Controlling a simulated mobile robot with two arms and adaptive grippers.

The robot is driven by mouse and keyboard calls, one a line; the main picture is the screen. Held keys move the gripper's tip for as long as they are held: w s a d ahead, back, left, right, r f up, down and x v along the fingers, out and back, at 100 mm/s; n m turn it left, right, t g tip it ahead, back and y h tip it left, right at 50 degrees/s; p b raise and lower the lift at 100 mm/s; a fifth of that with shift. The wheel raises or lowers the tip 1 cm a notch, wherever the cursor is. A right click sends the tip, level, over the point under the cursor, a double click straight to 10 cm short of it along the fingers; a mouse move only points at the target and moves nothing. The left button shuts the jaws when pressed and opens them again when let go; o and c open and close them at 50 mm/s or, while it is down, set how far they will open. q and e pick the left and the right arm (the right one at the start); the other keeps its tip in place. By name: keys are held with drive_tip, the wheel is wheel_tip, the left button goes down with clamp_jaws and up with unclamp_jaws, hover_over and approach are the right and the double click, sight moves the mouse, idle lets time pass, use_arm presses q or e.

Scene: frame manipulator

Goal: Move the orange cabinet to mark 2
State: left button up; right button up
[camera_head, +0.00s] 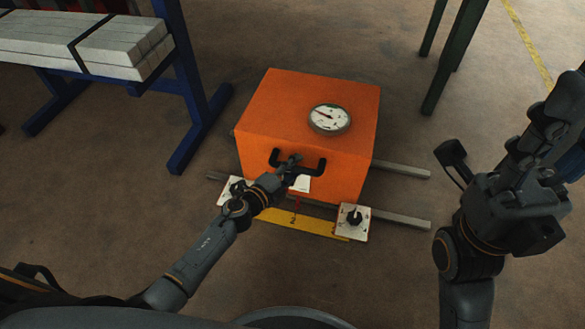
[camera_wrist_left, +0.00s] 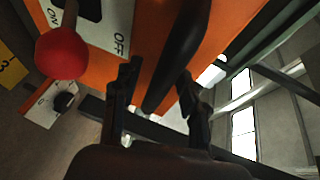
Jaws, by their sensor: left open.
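The orange cabinet (camera_head: 260,115) stands mid-view in the head view, on grey rails. Its front has a black U-shaped handle (camera_head: 322,168). My left gripper (camera_head: 293,164) is at the left part of this handle, jaws open. In the left wrist view the handle bar (camera_wrist_left: 182,45) passes between the spread fingers (camera_wrist_left: 158,84). Below the front, a yellow scale (camera_head: 315,226) carries a "2" near its middle. A small red pointer (camera_head: 297,202) shows just above that number; exact alignment is unclear. My right arm is at the right; its jaw state is unclear.
A round gauge (camera_head: 329,118) sits on the cabinet. White dial plates (camera_head: 351,222) flank the scale. The left wrist view shows a red knob (camera_wrist_left: 62,52) beside an ON/OFF plate (camera_wrist_left: 115,25). A blue rack (camera_head: 190,95) stands left, green legs (camera_head: 455,55) upper right.

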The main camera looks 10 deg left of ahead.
use_arm(q)
drive_tip(key=v, duration=1.2)
drive_tip(key=shift+r, duration=0.15)
